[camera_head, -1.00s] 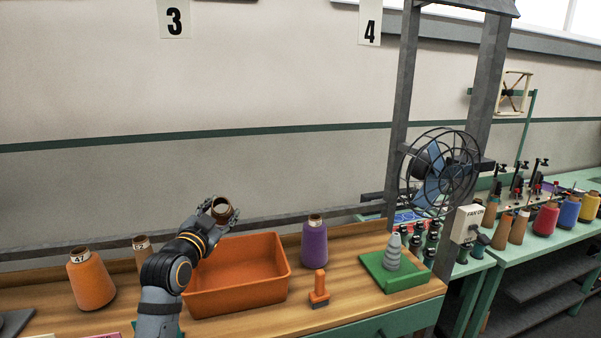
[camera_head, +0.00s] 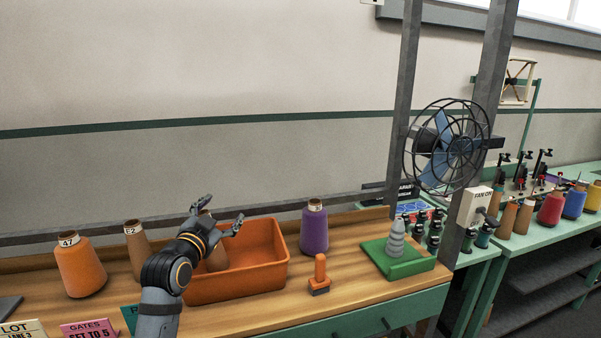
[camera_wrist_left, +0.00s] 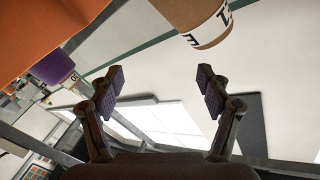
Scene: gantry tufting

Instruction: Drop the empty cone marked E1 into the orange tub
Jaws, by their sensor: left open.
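My left gripper (camera_head: 220,213) is open above the orange tub (camera_head: 268,282), its fingers spread with nothing between them. A tan cone (camera_head: 217,260) shows behind my wrist, within the outline of the tub. My arm hides part of it, and I cannot tell whether it rests on the tub's floor. In the left wrist view the tan cone (camera_wrist_left: 190,14) is at the top edge, clear of both fingertips, with part of a dark-lettered white label showing. The tub (camera_wrist_left: 45,35) fills that view's upper left corner. My right gripper is not in view.
Another tan cone (camera_head: 137,250) and an orange cone marked 47 (camera_head: 80,270) stand left of the tub. A purple cone (camera_head: 314,232), a small orange-handled tool (camera_head: 320,272) and a green block with a grey stepped cone (camera_head: 395,245) are to the right. A caged fan (camera_head: 450,145) stands behind.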

